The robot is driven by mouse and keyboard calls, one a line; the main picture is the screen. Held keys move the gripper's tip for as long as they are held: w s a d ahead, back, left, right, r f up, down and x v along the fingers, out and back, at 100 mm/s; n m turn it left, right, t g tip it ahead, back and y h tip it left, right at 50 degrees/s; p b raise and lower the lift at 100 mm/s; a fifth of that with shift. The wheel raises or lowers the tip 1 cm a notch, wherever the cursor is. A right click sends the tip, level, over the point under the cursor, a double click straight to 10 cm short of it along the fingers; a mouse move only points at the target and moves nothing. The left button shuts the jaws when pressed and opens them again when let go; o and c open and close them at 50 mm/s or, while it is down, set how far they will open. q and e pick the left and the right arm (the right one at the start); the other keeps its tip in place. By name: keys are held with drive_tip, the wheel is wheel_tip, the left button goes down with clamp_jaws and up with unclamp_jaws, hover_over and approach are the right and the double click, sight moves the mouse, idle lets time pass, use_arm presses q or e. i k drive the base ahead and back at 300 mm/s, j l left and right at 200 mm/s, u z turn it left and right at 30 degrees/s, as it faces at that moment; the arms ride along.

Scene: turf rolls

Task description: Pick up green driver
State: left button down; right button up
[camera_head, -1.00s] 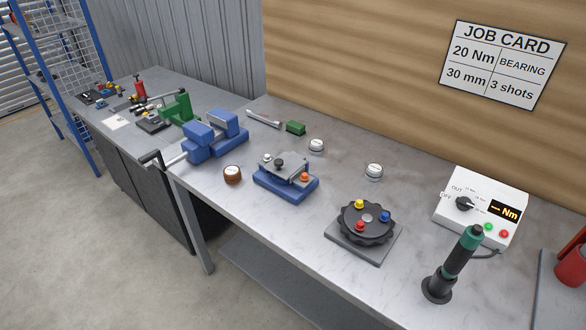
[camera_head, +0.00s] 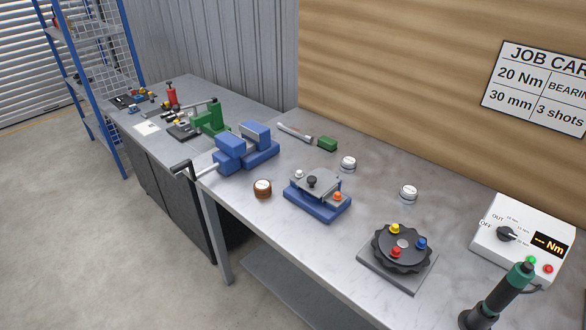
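The green driver (camera_head: 507,290) has a dark body with green bands near its top. It stands tilted in a round black holder (camera_head: 479,317) at the front right of the bench, and the holder's base is cut off by the picture's lower edge. A cord runs from near it toward the white control box (camera_head: 525,238), which has a dial, a display reading "--- Nm", and a green and a red button. Neither of my grippers shows in the head view.
The metal bench (camera_head: 300,250) also bears a black turntable (camera_head: 402,250) with coloured knobs, a blue fixture (camera_head: 317,196), a blue vise (camera_head: 245,150), a brown round pot (camera_head: 262,188) and white-topped round pieces (camera_head: 408,193). A blue shelf rack (camera_head: 95,80) stands at the left.

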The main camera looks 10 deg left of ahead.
sight(522, 273)
drive_tip(key=i+j, duration=0.1)
drive_tip(key=j, duration=0.2)
drive_tip(key=i+j, duration=0.1)
drive_tip(key=j, duration=0.15)
drive_tip(key=i+j, duration=0.15)
drive_tip(key=j, duration=0.15)
drive_tip(key=z, duration=1.7)
drive_tip(key=l+z, duration=0.15)
drive_tip(key=l, duration=0.55)
drive_tip(key=i, duration=0.05)
